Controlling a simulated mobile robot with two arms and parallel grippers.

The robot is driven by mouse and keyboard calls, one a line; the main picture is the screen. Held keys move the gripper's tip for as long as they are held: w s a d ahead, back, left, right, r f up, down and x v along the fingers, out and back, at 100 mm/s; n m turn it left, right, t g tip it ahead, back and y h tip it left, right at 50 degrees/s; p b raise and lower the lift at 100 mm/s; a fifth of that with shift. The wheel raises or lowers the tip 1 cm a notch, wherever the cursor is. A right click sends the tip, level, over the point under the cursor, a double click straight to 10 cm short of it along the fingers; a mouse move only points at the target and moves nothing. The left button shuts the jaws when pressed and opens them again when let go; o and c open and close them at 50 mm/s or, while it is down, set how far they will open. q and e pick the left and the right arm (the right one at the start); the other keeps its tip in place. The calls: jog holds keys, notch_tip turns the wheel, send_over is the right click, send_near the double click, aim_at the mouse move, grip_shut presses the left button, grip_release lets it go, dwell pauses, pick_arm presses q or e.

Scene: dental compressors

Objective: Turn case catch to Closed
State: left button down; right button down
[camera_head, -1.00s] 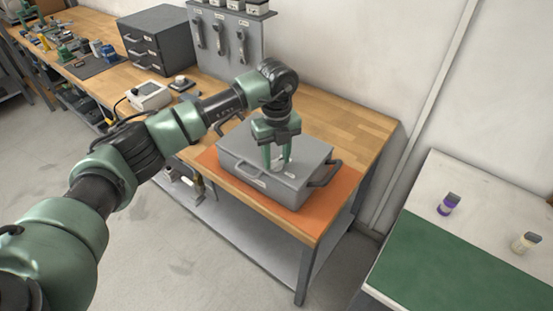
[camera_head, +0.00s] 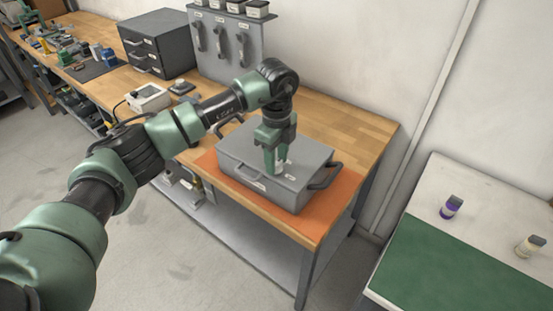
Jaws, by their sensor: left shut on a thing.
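A grey case (camera_head: 300,159) with dark side handles and a front handle sits closed-lidded on an orange mat (camera_head: 334,213) at the front end of the wooden workbench. My left gripper (camera_head: 275,168) points down onto the top of the case. Its fingers are shut on a small light-coloured part on the lid, which appears to be the case catch (camera_head: 281,167). The fingers hide most of the catch, so I cannot tell its exact turn. My right gripper is not in view.
A dark drawer cabinet (camera_head: 158,42) and a grey panel with hanging handles (camera_head: 228,42) stand at the back of the bench. A side table at right bears a purple-banded bottle (camera_head: 451,207) and a pale bottle (camera_head: 530,246).

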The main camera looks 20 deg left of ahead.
aim_at(277, 162)
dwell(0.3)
pick_arm(q)
jog(key=c, duration=0.9)
grip_release()
notch_tip(277, 162, up, 7)
jog(key=shift+f+b, duration=0.1)
jog(key=shift+b, duration=1)
jog(key=shift+r, duration=0.55)
jog(key=shift+f, duration=0.1)
